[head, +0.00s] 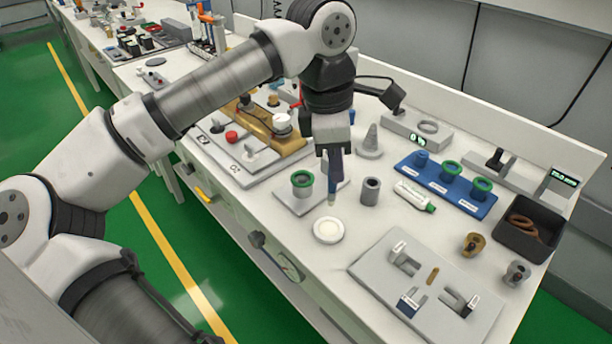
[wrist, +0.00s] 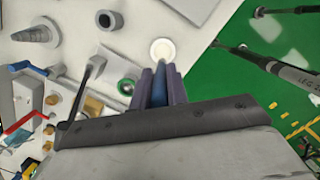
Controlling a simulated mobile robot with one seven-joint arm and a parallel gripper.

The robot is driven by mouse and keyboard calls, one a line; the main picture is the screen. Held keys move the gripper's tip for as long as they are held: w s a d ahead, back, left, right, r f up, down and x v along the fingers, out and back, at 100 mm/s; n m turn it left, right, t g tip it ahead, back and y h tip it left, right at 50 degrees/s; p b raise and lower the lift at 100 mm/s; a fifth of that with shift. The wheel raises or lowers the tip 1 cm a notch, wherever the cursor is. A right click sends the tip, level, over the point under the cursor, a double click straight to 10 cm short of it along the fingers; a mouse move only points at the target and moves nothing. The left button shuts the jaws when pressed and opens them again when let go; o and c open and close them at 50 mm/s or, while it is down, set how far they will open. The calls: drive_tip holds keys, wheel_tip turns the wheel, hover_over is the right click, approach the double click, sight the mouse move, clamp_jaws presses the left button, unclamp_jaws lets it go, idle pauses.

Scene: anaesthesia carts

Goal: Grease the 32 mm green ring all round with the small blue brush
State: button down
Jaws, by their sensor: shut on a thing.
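My gripper (head: 335,150) is shut on a blue brush (head: 335,168), which hangs upright with its pale tip down. The brush tip is just behind a round white dish (head: 328,231) in the head view; its exact height is unclear. In the wrist view the blue brush (wrist: 159,88) lies between my fingers and points toward the white dish (wrist: 163,50). A green ring (head: 302,178) sits on a grey post on a flat plate, left of the brush. It also shows in the wrist view (wrist: 126,86). Its size marking is not readable.
A blue rack (head: 445,186) holds a blue plug and two more green rings. A white tube (head: 415,196) and a grey cylinder (head: 370,191) stand or lie right of the brush. A grey fixture plate (head: 375,262) is at the front, a dark bin (head: 528,242) at the right.

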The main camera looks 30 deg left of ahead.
drive_tip(key=shift+w+r, duration=0.1)
drive_tip(key=shift+r, duration=0.1)
drive_tip(key=w+a+r+m+y+p, duration=0.4)
drive_tip(key=w+a+m+p, duration=0.15)
drive_tip(key=m+p, duration=0.5)
wheel_tip(320, 180, down, 6)
drive_tip(key=n+b, duration=0.1)
drive_tip(key=b, duration=0.1)
drive_tip(key=shift+w+d+f+b, duration=0.25)
drive_tip(key=shift+d+b, duration=0.05)
drive_tip(key=shift+d, duration=0.1)
drive_tip(key=shift+f+n+b, duration=0.25)
drive_tip(key=shift+f+b, duration=0.4)
drive_tip(key=shift+b, duration=0.15)
idle(2.1)
drive_tip(key=a+p+v, duration=0.1)
drive_tip(key=p+v, duration=0.3)
drive_tip(key=v, duration=0.3)
drive_tip(key=shift+w+a, duration=0.25)
idle(0.7)
